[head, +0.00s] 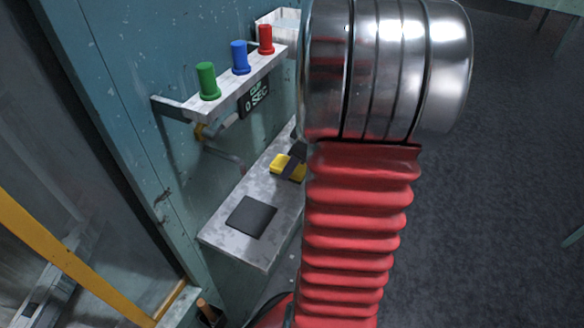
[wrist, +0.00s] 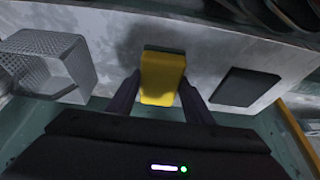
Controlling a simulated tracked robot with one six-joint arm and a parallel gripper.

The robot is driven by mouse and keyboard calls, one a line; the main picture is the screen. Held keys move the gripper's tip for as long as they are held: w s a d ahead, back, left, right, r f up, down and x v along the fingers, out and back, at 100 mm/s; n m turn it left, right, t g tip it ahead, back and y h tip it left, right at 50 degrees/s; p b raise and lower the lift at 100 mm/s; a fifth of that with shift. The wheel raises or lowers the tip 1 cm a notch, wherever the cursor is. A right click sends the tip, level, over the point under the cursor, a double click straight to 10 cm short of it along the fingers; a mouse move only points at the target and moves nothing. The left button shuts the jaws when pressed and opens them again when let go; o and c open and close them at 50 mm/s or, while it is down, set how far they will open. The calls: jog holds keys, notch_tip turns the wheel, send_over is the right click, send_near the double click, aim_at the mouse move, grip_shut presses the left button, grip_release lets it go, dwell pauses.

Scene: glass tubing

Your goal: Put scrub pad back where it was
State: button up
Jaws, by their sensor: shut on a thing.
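The scrub pad (wrist: 162,76) is a yellow block with a dark layer on its far edge. My gripper (wrist: 160,92) is shut on it, with one dark finger on each side in the wrist view. In the head view the yellow pad (head: 288,167) shows over the metal shelf, partly covered by a dark finger and by my arm. I cannot tell whether it touches the shelf. A dark square mat (head: 251,217) lies on the nearer part of the shelf, and it also shows right of the pad in the wrist view (wrist: 244,87).
A perforated metal basket (wrist: 48,62) stands left of the pad in the wrist view. Above the metal shelf (head: 222,232), a bracket (head: 195,109) holds green, blue and red knobs, with a small display (head: 254,98) below. A teal wall backs the shelf.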

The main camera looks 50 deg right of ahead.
jog(key=shift+f, duration=0.65)
jog(key=shift+f, duration=0.1)
jog(key=o, duration=1)
jog(key=v, duration=1.2)
jog(key=shift+s, duration=0.1)
